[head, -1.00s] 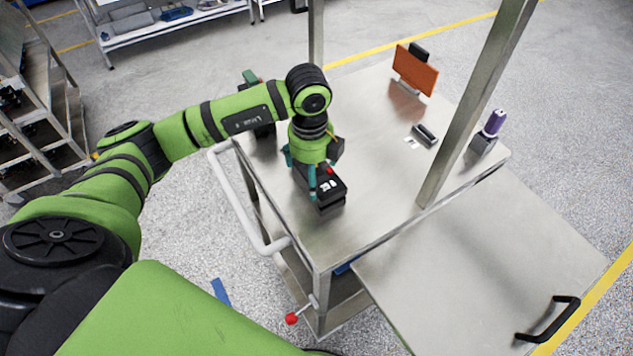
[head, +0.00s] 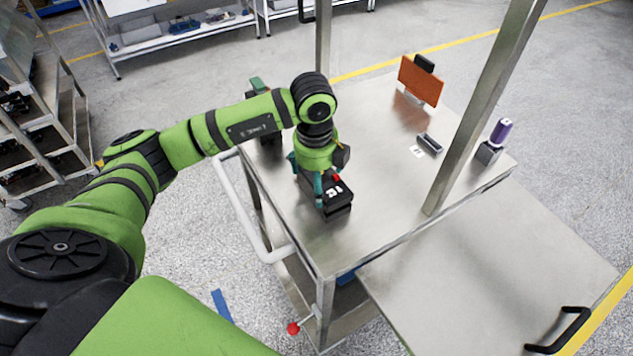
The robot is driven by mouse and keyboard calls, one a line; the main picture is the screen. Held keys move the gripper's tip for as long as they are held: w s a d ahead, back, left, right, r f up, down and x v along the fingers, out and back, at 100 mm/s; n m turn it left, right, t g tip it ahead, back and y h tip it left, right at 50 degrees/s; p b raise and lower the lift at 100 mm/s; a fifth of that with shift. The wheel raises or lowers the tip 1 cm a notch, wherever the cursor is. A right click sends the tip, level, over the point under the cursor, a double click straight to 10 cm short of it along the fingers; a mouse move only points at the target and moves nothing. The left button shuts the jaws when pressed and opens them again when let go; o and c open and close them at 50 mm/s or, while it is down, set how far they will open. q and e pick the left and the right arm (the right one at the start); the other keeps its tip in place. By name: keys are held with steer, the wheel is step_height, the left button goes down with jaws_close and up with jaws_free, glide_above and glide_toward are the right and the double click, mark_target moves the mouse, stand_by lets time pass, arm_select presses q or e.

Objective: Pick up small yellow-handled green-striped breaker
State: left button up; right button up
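My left gripper (head: 306,174) points down over a black block-shaped device (head: 338,205) on the metal cart top. Its teal fingers are apart at the device's left side and near face. The wrist hides the space between them, so I cannot see whether they grip anything. The device has white markings and a small red part (head: 336,177) on top. I cannot make out a yellow-handled, green-striped breaker; it may be hidden under the wrist. My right gripper is not in view.
The cart top (head: 375,190) is clear in the middle. An orange panel (head: 420,82), a small dark block (head: 429,143) and a purple-topped item (head: 501,132) stand toward its right. A metal post (head: 485,110) rises at the right edge. A dark item with green (head: 258,86) is behind my arm.

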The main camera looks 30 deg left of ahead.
mark_target(331, 170)
arm_select(q)
steer(key=shift+s+f+g, duration=0.25)
steer(key=shift+s+f, duration=0.15)
steer(key=shift+f, duration=0.25)
steer(key=shift+s+f+g, duration=0.25)
steer(key=shift+s+f, duration=0.1)
steer(key=shift+f, duration=0.25)
steer(key=w+r+b, duration=0.2)
steer(key=w+r, duration=0.1)
steer(key=w+d+r+b, duration=0.1)
steer(key=w+r+b, duration=0.1)
steer(key=shift+w, duration=0.15)
jaws_close()
steer(key=w+d+r+b, duration=0.1)
steer(key=w+r+b, duration=0.1)
steer(key=w+r, duration=0.2)
steer(key=w, duration=0.3)
steer(key=shift+w+r, duration=0.35)
steer(key=shift+r, duration=0.05)
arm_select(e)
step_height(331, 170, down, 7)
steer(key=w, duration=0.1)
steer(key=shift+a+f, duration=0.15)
arm_select(q)
steer(key=shift+d, duration=0.1)
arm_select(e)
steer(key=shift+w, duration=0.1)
arm_select(q)
steer(key=o, duration=0.8)
jaws_free()
